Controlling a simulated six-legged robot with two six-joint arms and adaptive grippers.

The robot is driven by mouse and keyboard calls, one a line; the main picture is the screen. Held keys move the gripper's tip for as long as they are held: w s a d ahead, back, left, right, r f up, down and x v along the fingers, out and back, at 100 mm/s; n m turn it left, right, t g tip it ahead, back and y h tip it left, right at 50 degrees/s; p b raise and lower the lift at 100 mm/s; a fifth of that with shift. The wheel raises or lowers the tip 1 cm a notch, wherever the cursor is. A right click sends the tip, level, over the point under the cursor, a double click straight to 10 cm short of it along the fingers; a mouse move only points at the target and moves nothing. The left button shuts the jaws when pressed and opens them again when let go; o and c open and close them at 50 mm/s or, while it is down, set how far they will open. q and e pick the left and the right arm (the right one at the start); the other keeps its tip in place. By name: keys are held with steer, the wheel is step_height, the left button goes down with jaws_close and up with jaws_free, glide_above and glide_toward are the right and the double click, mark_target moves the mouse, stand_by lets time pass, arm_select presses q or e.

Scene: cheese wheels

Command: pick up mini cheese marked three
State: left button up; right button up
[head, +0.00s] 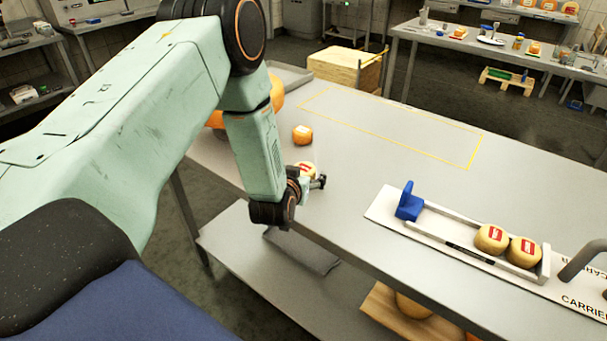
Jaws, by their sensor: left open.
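A small pale-yellow mini cheese with a red label (305,167) sits on the grey table by its near left edge. My left gripper (314,182) is open, right at this cheese on its near side, and partly covers it. I cannot tell whether the fingers touch it. An orange mini cheese (302,134) stands a little farther back. Two more yellow mini cheeses with red labels, one on the left (491,239) and one on the right (524,252), sit in the carrier (456,246). The marks on the labels are too small to read. My right gripper is not in view.
Large orange cheese wheels (277,93) stand at the table's far left, partly behind my arm. A blue block (409,203) is at the carrier's left end. A yellow outlined area of the table (395,125) is empty. Below, a lower shelf (235,240) sticks out.

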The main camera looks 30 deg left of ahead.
arm_select(q)
steer(key=shift+s+d+r, duration=0.25)
steer(key=shift+r, duration=0.05)
steer(key=c, duration=0.5)
steer(key=shift+w+a+f, duration=0.15)
steer(key=shift+f, duration=0.05)
steer(key=c, duration=0.8)
steer(key=shift+r, duration=0.1)
